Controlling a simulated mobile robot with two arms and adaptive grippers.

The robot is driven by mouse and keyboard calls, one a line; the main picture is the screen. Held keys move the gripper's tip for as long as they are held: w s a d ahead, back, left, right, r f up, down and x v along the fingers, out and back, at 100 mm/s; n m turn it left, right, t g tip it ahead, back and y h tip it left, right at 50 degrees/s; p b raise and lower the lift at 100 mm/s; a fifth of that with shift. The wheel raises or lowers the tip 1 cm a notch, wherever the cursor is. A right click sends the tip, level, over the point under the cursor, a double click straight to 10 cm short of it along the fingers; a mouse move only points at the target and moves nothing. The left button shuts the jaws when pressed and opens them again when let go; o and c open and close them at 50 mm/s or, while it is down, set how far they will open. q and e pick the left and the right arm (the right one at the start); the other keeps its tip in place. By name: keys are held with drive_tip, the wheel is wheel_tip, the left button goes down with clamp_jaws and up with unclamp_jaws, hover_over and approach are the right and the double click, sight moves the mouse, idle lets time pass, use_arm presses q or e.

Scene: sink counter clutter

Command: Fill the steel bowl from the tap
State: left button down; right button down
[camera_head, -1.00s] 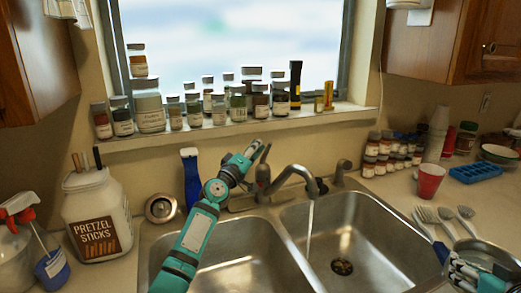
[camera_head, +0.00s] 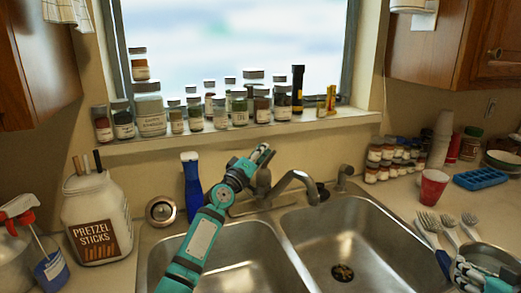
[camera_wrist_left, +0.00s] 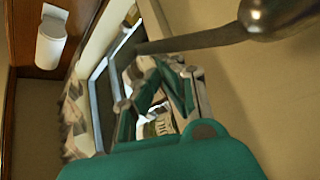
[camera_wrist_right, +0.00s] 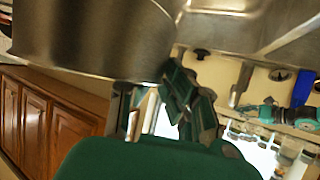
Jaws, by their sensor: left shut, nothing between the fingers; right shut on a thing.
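The steel bowl (camera_head: 492,252) is at the lower right of the head view, partly cut off by the edge. Its side fills the upper left of the right wrist view (camera_wrist_right: 90,38). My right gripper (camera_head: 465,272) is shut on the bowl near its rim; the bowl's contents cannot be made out. The tap (camera_head: 292,180) stands behind the double sink, its spout over the right basin, with no stream visible below it. My left gripper (camera_head: 264,154) is shut and empty, just behind and above the tap's base. A metal tap part (camera_wrist_left: 200,38) crosses above its fingers in the left wrist view.
The right basin (camera_head: 350,245) and left basin (camera_head: 225,265) look empty. Forks and spoons (camera_head: 450,230), a red cup (camera_head: 432,187) and a blue tray (camera_head: 480,178) lie on the right counter. Jars line the sill.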

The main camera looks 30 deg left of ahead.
use_arm(q)
wheel_tip(320, 180, up, 10)
idle(0.6)
